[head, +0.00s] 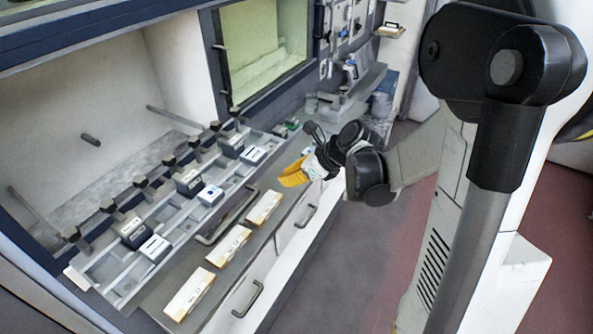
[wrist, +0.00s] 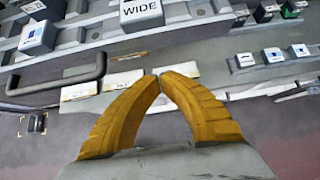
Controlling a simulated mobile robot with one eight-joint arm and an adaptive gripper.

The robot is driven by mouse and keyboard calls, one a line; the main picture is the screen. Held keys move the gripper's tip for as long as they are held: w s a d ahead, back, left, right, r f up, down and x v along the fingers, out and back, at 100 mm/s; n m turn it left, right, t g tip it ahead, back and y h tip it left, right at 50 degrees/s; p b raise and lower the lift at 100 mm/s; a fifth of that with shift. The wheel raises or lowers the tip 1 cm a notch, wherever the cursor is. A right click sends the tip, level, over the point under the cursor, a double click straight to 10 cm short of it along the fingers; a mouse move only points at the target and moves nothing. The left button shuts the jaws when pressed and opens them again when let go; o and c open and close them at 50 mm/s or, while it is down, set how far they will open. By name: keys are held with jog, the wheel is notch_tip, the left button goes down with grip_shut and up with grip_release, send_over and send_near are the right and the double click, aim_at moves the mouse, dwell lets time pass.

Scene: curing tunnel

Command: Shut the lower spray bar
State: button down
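A long grey rail unit (head: 110,285) with labelled blocks and a row of black knobs runs along the front of the open tunnel bay. I cannot tell for certain which part is the lower spray bar. A dark loop handle (head: 228,216) is on the unit's front side; a loop handle also shows at left in the wrist view (wrist: 55,82). A block marked WIDE (wrist: 141,13) is at the top of the wrist view. My gripper (head: 293,174) is right of the rail, above the counter front. Its yellow fingertips (wrist: 160,76) meet, with nothing seen between them.
Three pale label plates (head: 230,245) lie along the counter edge. Drawer handles (head: 248,300) stick out from the white front below. A window (head: 263,45) and wall fittings are at the back. Grey floor (head: 365,260) is clear to the right of the counter.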

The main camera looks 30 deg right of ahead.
jog(key=shift+w+a+f, duration=0.1)
jog(key=shift+w+a, duration=0.55)
jog(key=shift+w, duration=0.3)
jog(key=shift+w+a, duration=0.6)
jog(key=shift+w, duration=0.3)
